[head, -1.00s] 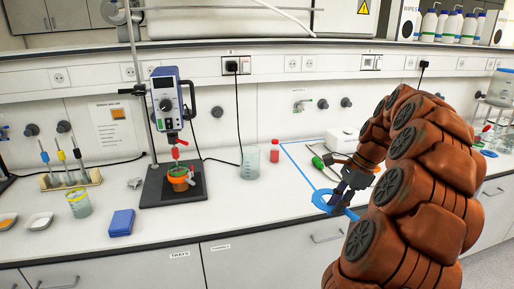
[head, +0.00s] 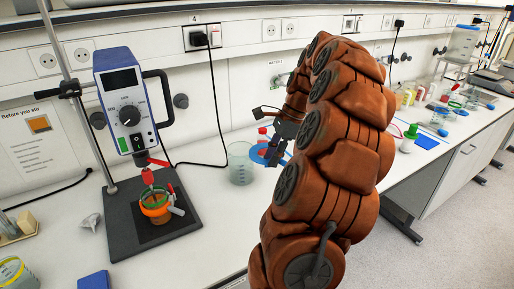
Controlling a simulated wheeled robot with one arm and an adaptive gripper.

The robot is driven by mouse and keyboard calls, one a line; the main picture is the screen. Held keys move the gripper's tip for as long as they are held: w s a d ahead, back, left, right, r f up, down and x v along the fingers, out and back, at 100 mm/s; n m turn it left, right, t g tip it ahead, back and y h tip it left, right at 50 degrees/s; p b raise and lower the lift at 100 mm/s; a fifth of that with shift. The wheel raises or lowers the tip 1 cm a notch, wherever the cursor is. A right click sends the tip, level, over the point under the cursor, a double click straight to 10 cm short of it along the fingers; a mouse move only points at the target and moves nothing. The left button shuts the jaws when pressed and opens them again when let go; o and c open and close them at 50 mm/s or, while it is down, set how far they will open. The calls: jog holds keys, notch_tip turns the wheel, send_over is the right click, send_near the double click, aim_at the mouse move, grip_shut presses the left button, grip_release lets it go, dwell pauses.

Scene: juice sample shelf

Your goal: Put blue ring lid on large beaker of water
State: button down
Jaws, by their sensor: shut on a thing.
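The blue ring lid (head: 258,155) is held flat in my gripper (head: 277,153), which is shut on its right side. The fingertips are small and partly merged with the lid in the picture. A clear beaker (head: 239,165) with graduations stands upright on the bench, just left of the lid. The lid's left edge overlaps the beaker's right side in the picture. I cannot tell whether they touch. The water level is too faint to read. Another beaker (head: 15,272) with a yellow ring on its rim is cut off at the bottom left.
An overhead stirrer (head: 128,105) on a stand with a dark base (head: 120,238) holds an orange vessel (head: 154,205) left of the beaker. A black cable hangs behind. A blue box (head: 94,281) lies at the front. Bare bench (head: 215,240) lies before the beaker.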

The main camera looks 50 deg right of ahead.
jog(key=shift+w+d+r+p, duration=0.15)
jog(key=shift+w+p, duration=0.9)
jog(key=shift+w, duration=1.6)
jog(key=shift+w+d+f+p, duration=0.15)
jog(key=shift+w+p, duration=0.85)
jog(key=shift+w, duration=1.65)
jog(key=shift+w+f+b, duration=0.2)
jog(key=shift+f+b, duration=0.1)
jog(key=shift+f, duration=0.55)
jog(key=shift+a+f, duration=0.1)
jog(key=shift+f, duration=0.6)
jog(key=c, duration=0.9)
grip_release()
jog(key=shift+v, duration=6)
